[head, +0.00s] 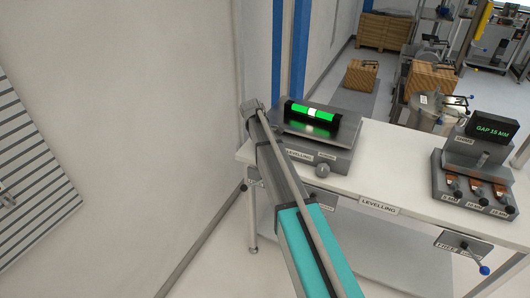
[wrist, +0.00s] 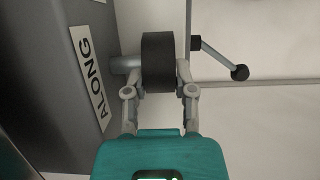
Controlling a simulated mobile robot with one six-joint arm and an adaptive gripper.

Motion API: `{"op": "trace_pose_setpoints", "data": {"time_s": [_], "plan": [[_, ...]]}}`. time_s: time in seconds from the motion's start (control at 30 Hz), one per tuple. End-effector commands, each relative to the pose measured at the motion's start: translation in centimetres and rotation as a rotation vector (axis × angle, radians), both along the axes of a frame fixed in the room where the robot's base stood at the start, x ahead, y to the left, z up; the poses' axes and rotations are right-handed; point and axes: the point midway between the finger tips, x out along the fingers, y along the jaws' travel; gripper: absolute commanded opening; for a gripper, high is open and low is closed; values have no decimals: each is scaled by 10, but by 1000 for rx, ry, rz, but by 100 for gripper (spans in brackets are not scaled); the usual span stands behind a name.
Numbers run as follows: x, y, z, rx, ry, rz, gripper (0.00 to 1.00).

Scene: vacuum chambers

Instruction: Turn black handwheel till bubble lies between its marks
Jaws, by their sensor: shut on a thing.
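The black handwheel (wrist: 158,58) sits on a grey shaft from the side of a grey body with an "ALONG" label (wrist: 88,70) in the wrist view. My gripper (wrist: 159,92) is shut on the handwheel, one finger on each side of its rim. In the head view my arm reaches to the left end of the levelling unit (head: 322,150) and hides the handwheel. On the unit is a vial of bright green (head: 297,110) with a pale bubble (head: 313,113) near its middle. The marks are too small to tell apart from the bubble's edges.
A crank with a black knob (wrist: 239,72) shows right of the handwheel. A grey knob (head: 322,170) is on the unit's front. The white bench (head: 385,160) carries a gap gauge (head: 490,129) at right. A blue-knobbed handle (head: 484,270) sticks out below. A wall stands close at left.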

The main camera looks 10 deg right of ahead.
Motion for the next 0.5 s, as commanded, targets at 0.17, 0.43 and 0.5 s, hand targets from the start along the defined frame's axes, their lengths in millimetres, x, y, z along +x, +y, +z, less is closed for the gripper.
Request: {"op": "trace_pose_setpoints", "data": {"time_s": [0.17, 0.43, 0.5], "plan": [[3, -1, 0, -3, -6, -1, 55], [1, -1, 0, 0, -4, 0, 69], [1, 0, 0, 0, -3, 0, 69]]}}
